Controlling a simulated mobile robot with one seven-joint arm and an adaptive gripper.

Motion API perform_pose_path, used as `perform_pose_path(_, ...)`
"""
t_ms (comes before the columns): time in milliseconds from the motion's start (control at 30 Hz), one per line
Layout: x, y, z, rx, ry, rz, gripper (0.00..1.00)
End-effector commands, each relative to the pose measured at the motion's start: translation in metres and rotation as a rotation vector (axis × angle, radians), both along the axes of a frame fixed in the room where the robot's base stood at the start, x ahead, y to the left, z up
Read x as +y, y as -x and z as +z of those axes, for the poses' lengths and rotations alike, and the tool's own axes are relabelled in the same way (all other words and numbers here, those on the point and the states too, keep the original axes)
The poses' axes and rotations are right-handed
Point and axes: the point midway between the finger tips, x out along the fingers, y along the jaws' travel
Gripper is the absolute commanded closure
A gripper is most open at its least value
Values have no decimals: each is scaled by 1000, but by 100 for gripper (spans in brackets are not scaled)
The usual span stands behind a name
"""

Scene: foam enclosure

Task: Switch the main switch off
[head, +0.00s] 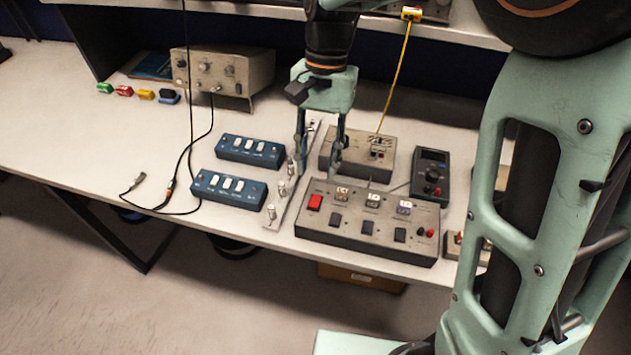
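A grey control box (325,226) lies near the front edge of the bench. My gripper (319,168) points down above the back left part of the box, behind the red switch in the picture. Its two fingers are apart with nothing visible between them. Whether the fingertips touch anything is not clear.
A second grey box (345,152) with a yellow cable stands behind, and a dark meter (430,175) to the right. Two blue switch boxes (249,150) (229,189) and a metal strip with knobs (285,192) lie left. The bench's far left (50,125) is clear.

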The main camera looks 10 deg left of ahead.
Motion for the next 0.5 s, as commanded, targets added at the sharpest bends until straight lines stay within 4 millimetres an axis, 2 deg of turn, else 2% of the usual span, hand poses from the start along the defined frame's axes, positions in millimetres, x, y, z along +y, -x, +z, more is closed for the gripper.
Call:
perform_pose_path(100, 0, -6, 20, -2, -2, -1, 68)
perform_pose_path(200, -1, -9, 31, -1, -1, -1, 68)
perform_pose_path(500, -1, -10, 39, 1, 0, -1, 68)
